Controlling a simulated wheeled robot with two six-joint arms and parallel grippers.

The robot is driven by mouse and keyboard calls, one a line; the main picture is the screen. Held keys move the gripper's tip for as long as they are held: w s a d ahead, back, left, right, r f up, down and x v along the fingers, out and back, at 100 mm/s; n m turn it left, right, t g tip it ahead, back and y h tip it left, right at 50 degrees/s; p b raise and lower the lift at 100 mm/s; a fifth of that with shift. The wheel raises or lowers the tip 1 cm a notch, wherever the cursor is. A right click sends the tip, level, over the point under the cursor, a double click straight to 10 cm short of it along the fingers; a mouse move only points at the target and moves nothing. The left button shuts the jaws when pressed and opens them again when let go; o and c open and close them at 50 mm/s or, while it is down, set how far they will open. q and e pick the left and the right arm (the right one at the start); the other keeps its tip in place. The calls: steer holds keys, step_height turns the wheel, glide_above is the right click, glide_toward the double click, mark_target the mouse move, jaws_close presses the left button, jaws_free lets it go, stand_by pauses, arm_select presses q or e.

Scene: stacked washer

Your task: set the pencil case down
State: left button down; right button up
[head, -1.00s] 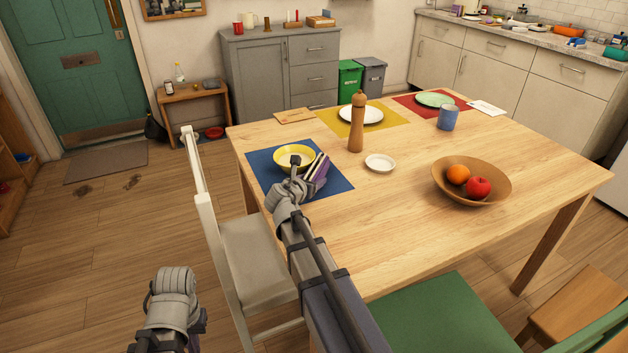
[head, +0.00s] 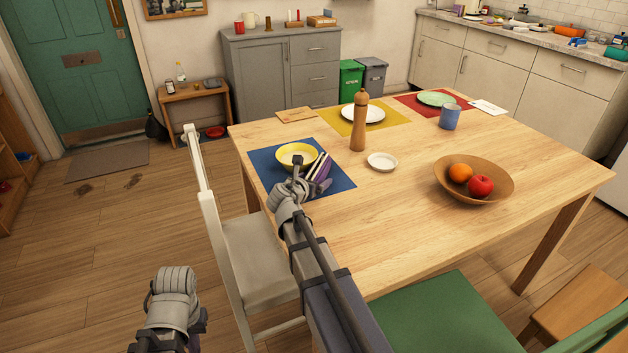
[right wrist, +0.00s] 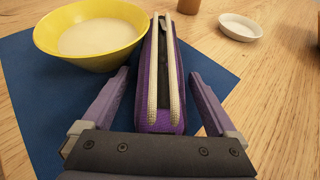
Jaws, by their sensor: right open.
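The purple pencil case (right wrist: 160,90), with a pale zip edging, sits on the blue placemat (right wrist: 30,100) just right of the yellow bowl (right wrist: 90,40). In the head view the case (head: 321,170) is partly hidden by my right arm. My right gripper (right wrist: 160,82) is open, with one finger on each side of the case and a gap showing on both sides. It also shows in the head view (head: 309,178) at the placemat. My left arm's end (head: 172,310) is low at the left, off the table; its fingers cannot be made out.
A pepper mill (head: 358,125) and a small white dish (head: 382,161) stand beyond the placemat. A wooden fruit bowl (head: 472,183) is to the right. A white chair (head: 250,260) stands at the left edge of the table (head: 400,235). The front middle of the table is clear.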

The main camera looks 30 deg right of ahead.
steer(key=shift+r, duration=0.2)
steer(key=p+v, duration=0.5)
steer(key=v, duration=0.7)
